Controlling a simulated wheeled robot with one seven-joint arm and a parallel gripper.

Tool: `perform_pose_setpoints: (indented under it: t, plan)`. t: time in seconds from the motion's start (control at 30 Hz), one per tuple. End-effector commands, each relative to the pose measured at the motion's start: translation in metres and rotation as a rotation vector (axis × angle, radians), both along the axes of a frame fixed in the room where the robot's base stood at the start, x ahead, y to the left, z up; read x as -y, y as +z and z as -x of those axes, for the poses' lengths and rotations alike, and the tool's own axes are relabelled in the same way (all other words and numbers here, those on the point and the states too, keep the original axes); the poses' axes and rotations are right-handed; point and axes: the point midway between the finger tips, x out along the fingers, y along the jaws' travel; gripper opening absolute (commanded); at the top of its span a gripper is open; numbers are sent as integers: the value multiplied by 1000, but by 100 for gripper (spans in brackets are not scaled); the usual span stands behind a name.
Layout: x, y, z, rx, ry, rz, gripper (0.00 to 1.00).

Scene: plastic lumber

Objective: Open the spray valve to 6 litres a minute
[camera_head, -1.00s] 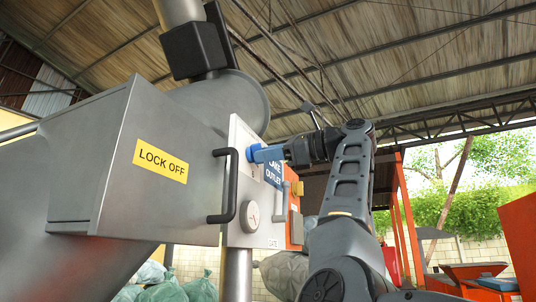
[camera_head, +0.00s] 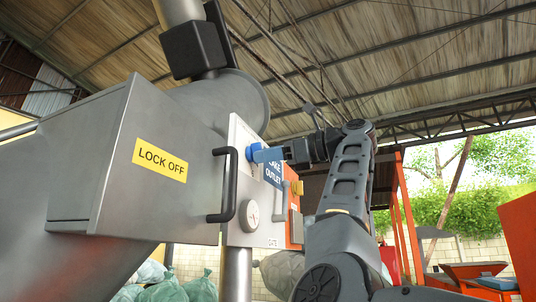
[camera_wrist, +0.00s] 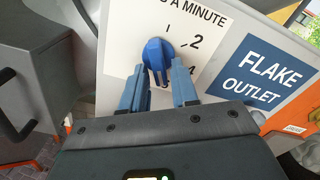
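The spray valve is a round blue knob (camera_wrist: 157,52) on a white dial plate (camera_wrist: 190,18) in the wrist view. The plate reads "S A MINUTE", with a 2 and a 4 showing to the right of the knob; the rest of the scale is hidden. The knob's narrow grip points down toward my gripper (camera_wrist: 159,82). My blue fingers stand apart on either side of that grip, and I cannot tell whether they touch it. In the head view my gripper (camera_head: 268,155) is at the blue knob (camera_head: 254,151) on the panel.
A blue "FLAKE OUTLET" sign (camera_wrist: 264,74) is right of the dial. In the head view a black handle (camera_head: 232,187) and a round gauge (camera_head: 250,213) are close by, left of and below my gripper. A grey box marked "LOCK OFF" (camera_head: 160,159) fills the left.

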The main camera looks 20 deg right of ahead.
Motion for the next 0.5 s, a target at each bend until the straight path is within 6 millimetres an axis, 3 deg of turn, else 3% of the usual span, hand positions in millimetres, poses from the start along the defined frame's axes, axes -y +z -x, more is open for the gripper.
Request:
perform_pose_setpoints:
  t: [0.1, 0.37, 0.5]
  plan:
    - [-1, 1, 0, 2, 1, 1, 40]
    - [0, 2, 2, 4, 1, 0, 40]
    - [10, 0, 11, 5, 0, 0, 40]
